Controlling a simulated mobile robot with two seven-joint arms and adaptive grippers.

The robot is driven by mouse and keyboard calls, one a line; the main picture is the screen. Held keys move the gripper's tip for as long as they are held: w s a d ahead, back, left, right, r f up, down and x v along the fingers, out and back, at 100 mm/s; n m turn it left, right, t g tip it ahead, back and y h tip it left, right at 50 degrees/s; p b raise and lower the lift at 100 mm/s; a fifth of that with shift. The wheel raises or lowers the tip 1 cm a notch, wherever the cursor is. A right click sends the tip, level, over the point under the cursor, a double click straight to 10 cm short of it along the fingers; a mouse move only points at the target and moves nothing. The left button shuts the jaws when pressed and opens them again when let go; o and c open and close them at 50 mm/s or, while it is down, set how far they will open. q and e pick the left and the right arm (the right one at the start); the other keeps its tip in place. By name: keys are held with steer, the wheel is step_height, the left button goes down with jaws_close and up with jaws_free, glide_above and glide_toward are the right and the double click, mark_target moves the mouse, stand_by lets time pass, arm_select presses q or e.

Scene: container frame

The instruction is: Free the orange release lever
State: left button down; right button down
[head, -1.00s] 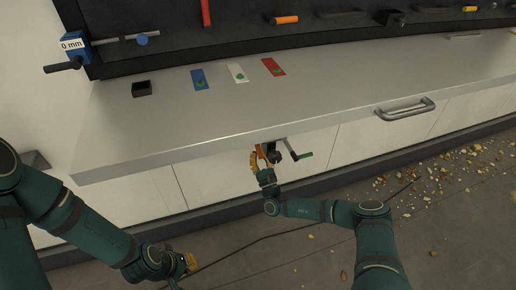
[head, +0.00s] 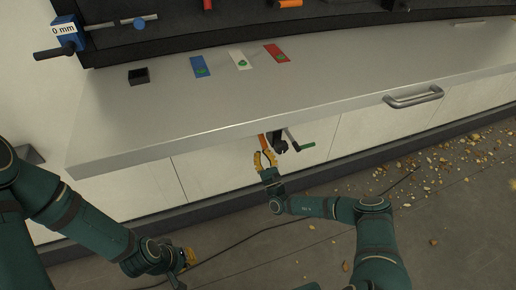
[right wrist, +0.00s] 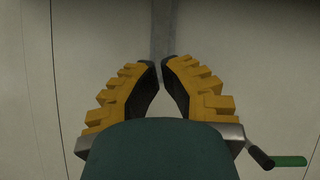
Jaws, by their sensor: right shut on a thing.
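The orange release lever (head: 262,141) hangs under the front edge of the grey worktop, beside a dark clamp body (head: 279,142) with a green-handled crank (head: 307,146). My right gripper (head: 264,154), with yellow fingers, is at the lever's lower end and shut on it. In the right wrist view its fingertips (right wrist: 161,68) are close together with a narrow gap; the orange of the lever does not show there, and the crank's green grip (right wrist: 290,161) is at the lower right. My left gripper (head: 188,258) is low over the floor, its fingers too small to read.
The worktop (head: 330,85) carries a small black box (head: 138,76) and blue, white and red cards (head: 276,53). A metal handle (head: 413,97) is at its front edge. Pale cabinet fronts (head: 220,172) stand below. Scattered chips (head: 455,155) and a dark cable lie on the floor.

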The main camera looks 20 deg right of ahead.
arm_select(q)
steer(key=shift+s+d+r, duration=0.25)
steer(key=shift+s, duration=0.05)
arm_select(e)
steer(key=v, duration=0.8)
